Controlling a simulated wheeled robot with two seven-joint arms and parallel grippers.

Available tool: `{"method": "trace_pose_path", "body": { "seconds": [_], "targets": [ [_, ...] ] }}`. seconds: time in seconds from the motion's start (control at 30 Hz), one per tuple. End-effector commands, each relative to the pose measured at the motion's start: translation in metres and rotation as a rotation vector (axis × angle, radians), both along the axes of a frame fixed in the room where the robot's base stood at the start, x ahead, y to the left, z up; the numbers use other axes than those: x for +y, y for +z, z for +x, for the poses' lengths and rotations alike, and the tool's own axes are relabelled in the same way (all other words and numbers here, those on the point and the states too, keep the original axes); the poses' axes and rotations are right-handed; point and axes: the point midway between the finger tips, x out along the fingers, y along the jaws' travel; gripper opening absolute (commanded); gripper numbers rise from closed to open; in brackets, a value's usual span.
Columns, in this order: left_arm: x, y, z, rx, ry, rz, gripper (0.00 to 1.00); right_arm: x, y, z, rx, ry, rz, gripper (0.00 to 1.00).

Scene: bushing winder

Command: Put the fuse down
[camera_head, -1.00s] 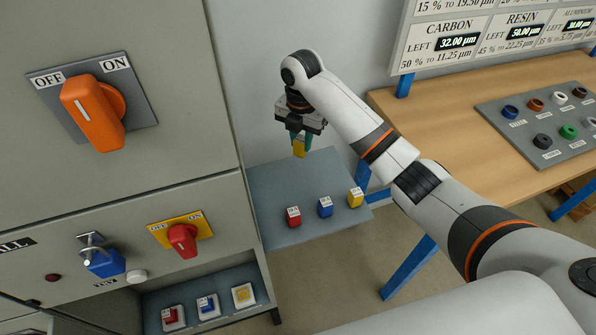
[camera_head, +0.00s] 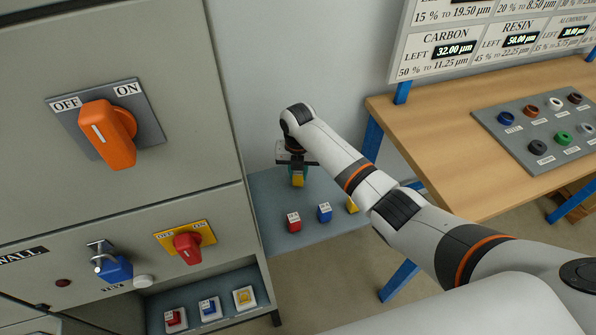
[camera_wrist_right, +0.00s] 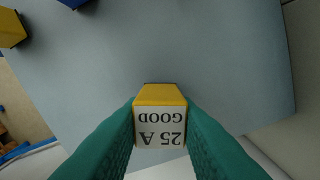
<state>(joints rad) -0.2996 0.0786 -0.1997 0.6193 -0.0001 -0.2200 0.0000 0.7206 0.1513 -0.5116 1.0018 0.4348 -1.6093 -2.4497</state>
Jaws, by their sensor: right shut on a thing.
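My right gripper (camera_head: 298,172) is shut on a yellow fuse (camera_head: 298,181) over the back part of the grey side shelf (camera_head: 276,188). In the right wrist view the fuse (camera_wrist_right: 160,115) sits between the two green fingers (camera_wrist_right: 160,140), its white label reading "25 A GOOD". The fuse is low over the shelf surface; I cannot tell whether it touches. A red fuse (camera_head: 293,222), a blue fuse (camera_head: 325,212) and another yellow fuse (camera_head: 352,205), partly hidden by my arm, stand along the shelf's front. My left gripper is not in view.
The grey cabinet with an orange switch (camera_head: 107,133) and a red switch (camera_head: 187,246) stands left of the shelf. Its lower bay has red, blue and yellow holders (camera_head: 244,298). A wooden table (camera_head: 450,140) is at right. Shelf around the held fuse is clear.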

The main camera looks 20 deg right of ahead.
Motion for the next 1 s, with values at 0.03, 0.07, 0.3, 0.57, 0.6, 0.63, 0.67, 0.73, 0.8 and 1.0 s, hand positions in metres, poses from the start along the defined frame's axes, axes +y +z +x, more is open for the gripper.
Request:
{"method": "trace_pose_path", "body": {
  "seconds": [0.03, 0.07, 0.3, 0.57, 0.6, 0.63, 0.67, 0.73, 0.8, 1.0],
  "targets": [
    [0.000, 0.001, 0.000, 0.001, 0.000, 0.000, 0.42, 0.001, -0.004, 0.000, 0.001, 0.001, 0.001, 0.00],
    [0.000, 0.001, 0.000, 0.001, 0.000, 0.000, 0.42, 0.001, -0.005, 0.000, 0.001, 0.001, 0.001, 0.00],
    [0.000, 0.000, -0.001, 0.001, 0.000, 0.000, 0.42, 0.000, -0.006, 0.000, -0.001, 0.001, 0.001, 0.00],
    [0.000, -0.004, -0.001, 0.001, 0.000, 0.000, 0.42, 0.000, -0.014, 0.000, -0.001, 0.001, 0.000, 0.00],
    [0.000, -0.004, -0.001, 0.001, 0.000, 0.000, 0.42, 0.000, -0.013, 0.000, -0.001, 0.001, 0.000, 0.30],
    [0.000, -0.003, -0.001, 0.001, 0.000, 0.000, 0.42, 0.000, -0.013, 0.000, -0.001, 0.001, 0.000, 0.35],
    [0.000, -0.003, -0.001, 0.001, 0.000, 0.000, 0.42, 0.000, -0.013, 0.000, -0.001, 0.001, 0.000, 0.40],
    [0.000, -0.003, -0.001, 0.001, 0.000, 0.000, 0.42, 0.000, -0.013, 0.000, -0.001, 0.001, 0.000, 0.48],
    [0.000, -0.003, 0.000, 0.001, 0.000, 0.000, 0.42, 0.000, -0.013, 0.000, -0.001, 0.001, 0.000, 0.48],
    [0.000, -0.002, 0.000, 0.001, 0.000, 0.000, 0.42, 0.000, -0.012, 0.000, -0.001, 0.001, 0.001, 0.48]
  ]
}}
